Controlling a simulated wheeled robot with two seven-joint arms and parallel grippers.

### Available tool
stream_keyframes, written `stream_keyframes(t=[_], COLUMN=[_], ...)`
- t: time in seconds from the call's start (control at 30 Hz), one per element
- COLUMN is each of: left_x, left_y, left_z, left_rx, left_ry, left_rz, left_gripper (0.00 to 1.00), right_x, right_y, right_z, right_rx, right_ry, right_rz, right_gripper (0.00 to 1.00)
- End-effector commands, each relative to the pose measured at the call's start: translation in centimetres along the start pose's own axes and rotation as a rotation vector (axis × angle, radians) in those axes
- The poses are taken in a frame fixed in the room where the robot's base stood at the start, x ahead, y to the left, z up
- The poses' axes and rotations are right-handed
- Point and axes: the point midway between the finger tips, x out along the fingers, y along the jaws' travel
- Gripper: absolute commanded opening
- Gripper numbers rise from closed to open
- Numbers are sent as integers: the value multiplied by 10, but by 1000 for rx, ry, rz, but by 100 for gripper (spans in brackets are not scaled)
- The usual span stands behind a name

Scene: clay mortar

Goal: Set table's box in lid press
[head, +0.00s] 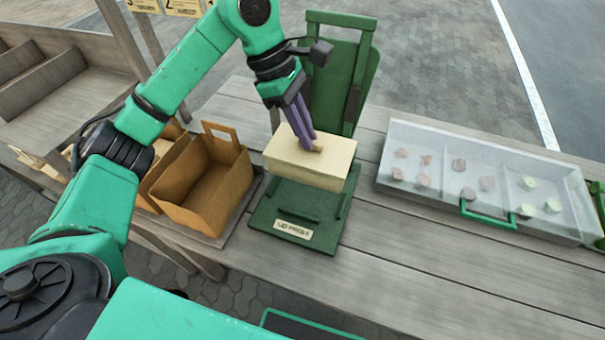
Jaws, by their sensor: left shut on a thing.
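A cream box (308,162) is at the green lid press (270,228) on the grey wooden table. The press's tall hinged lid (342,60) stands raised behind the box. My left gripper (312,146) reaches down from above with its purple fingers at the top of the box, shut on it. The box is over the press base, between its low side rails; I cannot tell whether it rests on the base or hangs just above it. The fingertips partly hide the top of the box. My right gripper is not in the view.
Open brown paper bags (205,180) stand left of the press. A clear-lidded tray (480,180) with several small pieces and a green handle lies to the right. The table front right of the press is clear.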

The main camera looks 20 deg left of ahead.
Motion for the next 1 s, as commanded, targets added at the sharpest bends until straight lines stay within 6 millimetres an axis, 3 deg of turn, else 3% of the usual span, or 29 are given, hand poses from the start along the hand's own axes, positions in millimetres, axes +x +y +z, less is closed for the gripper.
stream_keyframes(t=[0.1,0.2,0.5,0.87,0.9,0.93,0.97,1.0], left_x=[36,60,106,114,113,112,112,112], left_y=[-2,-1,-1,0,0,0,0,0], left_z=[-16,-26,-44,-47,-47,-47,-47,-47], left_rx=[-3,-2,0,1,1,1,1,1], left_ry=[0,0,0,0,0,0,0,0], left_rz=[-6,-3,-2,2,1,1,1,1], left_gripper=[0,0,0,0,26,37,44,44], right_x=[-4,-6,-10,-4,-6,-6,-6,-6], right_y=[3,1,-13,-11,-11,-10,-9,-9], right_z=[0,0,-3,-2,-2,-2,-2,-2], right_rx=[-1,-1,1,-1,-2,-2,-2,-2], right_ry=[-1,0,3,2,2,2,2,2], right_rz=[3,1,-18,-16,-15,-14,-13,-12], right_gripper=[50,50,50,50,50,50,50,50])
